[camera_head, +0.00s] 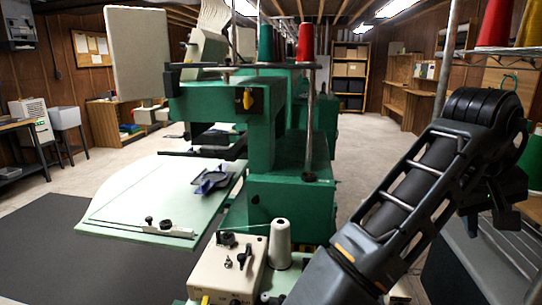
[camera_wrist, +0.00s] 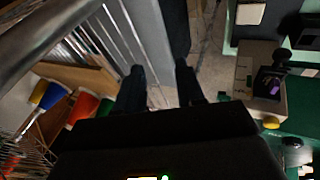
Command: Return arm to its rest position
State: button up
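My arm rises from the bottom middle of the head view to the upper right, bent at a black joint. My gripper (camera_head: 498,200) hangs below that joint at the right edge, dark and partly hidden by its own links. In the wrist view, the two black fingers of my gripper (camera_wrist: 160,73) stand apart with nothing between them. The gripper is to the right of the green embroidery machine (camera_head: 290,195) and clear of it.
A metal pole (camera_head: 447,60) stands close to my arm. A white thread cone (camera_head: 280,244) and a beige control box (camera_head: 228,268) are by the machine's base. Open carpet (camera_head: 375,150) lies behind the arm.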

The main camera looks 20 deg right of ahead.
jog(key=d+r+n+t+h, duration=0.2)
jog(key=d+r+h, duration=0.1)
jog(key=d+h, duration=0.45)
jog(key=a+f+n+t+y, duration=0.7)
jog(key=a+f+n+t, duration=0.4)
jog(key=a+f+t, duration=0.45)
jog(key=s+a+f+m+g+y, duration=0.2)
jog(key=s+a+m+y, duration=0.3)
jog(key=s+a, duration=1.5)
jog(key=shift+s+f+m+y, duration=0.4)
jog(key=shift+s+y, duration=0.35)
jog(key=shift+s, duration=0.25)
jog(key=shift+c, duration=0.5)
